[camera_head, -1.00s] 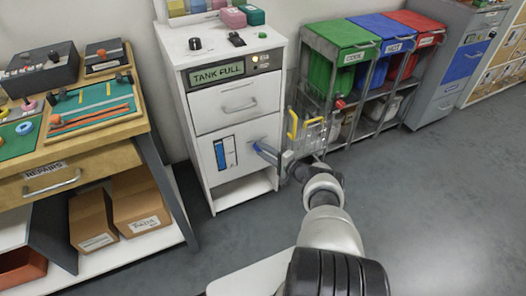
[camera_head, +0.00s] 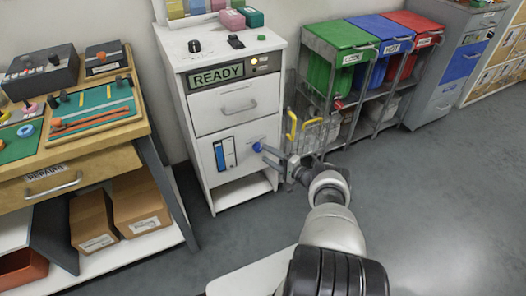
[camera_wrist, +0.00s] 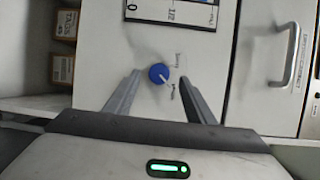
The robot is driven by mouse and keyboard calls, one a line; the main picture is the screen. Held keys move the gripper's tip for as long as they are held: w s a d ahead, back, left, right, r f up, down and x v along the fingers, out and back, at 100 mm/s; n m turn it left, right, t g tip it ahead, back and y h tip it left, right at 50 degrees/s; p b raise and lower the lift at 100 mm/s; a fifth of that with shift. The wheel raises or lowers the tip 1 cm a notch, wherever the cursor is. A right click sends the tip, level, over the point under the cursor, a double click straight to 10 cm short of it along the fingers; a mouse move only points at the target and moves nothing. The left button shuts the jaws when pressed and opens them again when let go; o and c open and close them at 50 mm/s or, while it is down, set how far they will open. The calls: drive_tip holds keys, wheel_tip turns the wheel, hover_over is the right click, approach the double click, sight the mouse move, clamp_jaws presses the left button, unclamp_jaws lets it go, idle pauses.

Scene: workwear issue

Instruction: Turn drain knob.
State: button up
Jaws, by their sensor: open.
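The blue drain knob (camera_head: 257,147) sits on the lower front of the white cabinet (camera_head: 266,178). In the wrist view the round blue knob (camera_wrist: 159,73) has a white pointer line slanting toward its lower right, near small lettering. My gripper (camera_head: 272,158) is at the knob; in the wrist view its open fingers (camera_wrist: 158,88) stand apart on either side, with gaps to the knob. The cabinet's display (camera_head: 222,74) reads READY. A blue level gauge (camera_head: 224,154) is left of the knob and looks mostly white inside.
A drawer with a handle (camera_head: 239,107) is above the knob. A yellow-handled wire cart or basket (camera_head: 308,131) stands close to the right of my gripper. The wooden repairs bench (camera_head: 75,165) is at left. Grey floor is clear at right.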

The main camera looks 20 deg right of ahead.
drive_tip(key=p+v, duration=0.1)
drive_tip(key=v, duration=1.2)
drive_tip(key=shift+s+p, duration=0.3)
drive_tip(key=shift+s, duration=0.1)
drive_tip(key=shift+d, duration=0.1)
